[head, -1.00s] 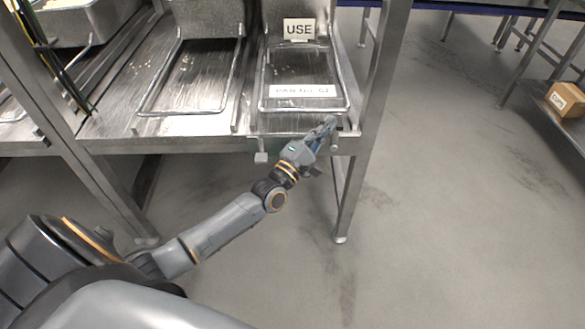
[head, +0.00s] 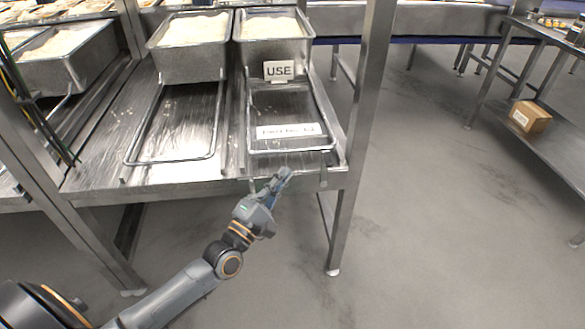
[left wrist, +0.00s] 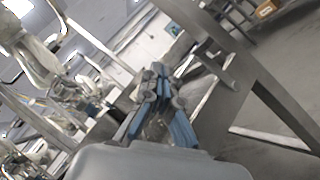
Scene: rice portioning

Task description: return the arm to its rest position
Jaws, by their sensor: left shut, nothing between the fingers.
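My left arm comes in from the lower left in the head view. Its gripper (head: 281,181) is shut and empty, pointing up and to the right near the front edge of the metal rack. The left wrist view shows the same gripper (left wrist: 158,82) with its blue-sided fingers close together and nothing between them. I cannot tell from the head view how far the fingertips are from the rack edge. My right gripper is not in view.
The metal rack (head: 100,190) holds rice bins (head: 275,55), one with a "USE" sign (head: 279,70). Wire frames lie on its shelf. A rack post (head: 352,170) stands right of the gripper. A cardboard box (head: 530,116) sits on a side table shelf. Open floor lies between.

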